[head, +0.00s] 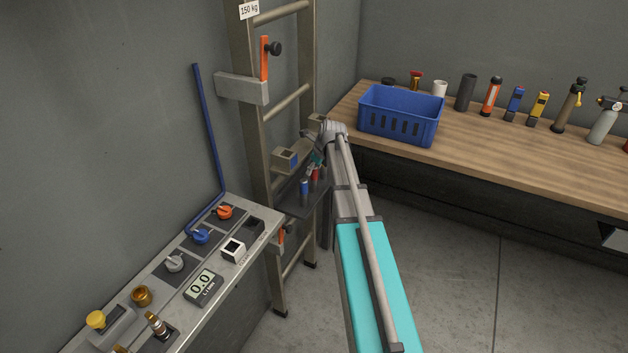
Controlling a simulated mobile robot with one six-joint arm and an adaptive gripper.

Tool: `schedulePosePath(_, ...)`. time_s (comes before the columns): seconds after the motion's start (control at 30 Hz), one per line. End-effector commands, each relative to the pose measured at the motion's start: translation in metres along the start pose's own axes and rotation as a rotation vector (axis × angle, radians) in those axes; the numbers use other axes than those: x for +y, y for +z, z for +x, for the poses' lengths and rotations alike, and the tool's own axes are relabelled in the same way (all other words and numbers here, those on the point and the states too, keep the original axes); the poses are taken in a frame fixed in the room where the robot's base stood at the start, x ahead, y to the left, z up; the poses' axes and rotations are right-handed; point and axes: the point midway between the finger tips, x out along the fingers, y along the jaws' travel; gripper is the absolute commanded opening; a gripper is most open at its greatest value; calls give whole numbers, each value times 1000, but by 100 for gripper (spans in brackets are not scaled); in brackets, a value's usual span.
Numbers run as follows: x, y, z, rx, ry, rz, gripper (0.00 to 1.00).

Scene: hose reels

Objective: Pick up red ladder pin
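The red ladder pin (315,174) stands on a small dark shelf (297,206) at the ladder. My gripper is at the end of my outstretched arm, just above or at the red pin. Whether the fingers touch or enclose the pin is too small to tell. A blue pin (304,188) stands on the same shelf, just left of and nearer than the red one.
The metal ladder (280,103) with orange-handled clamps (264,60) stands against the wall. A wooden bench (480,144) holds a blue crate (400,137) and several torches and bottles. A control panel (262,212) with knobs lies at lower left. The floor is clear.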

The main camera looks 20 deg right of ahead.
Motion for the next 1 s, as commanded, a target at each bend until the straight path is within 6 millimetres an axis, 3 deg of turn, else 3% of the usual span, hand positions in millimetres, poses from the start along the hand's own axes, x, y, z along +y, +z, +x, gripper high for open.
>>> schedulePosePath(0.03,0,0,0,0,0,0,37)
schedulePosePath(0.23,0,0,0,0,0,0,0)
schedulePosePath(0.73,0,1,-2,0,0,-1,0)
schedulePosePath(1.0,0,6,-13,0,0,-1,0)
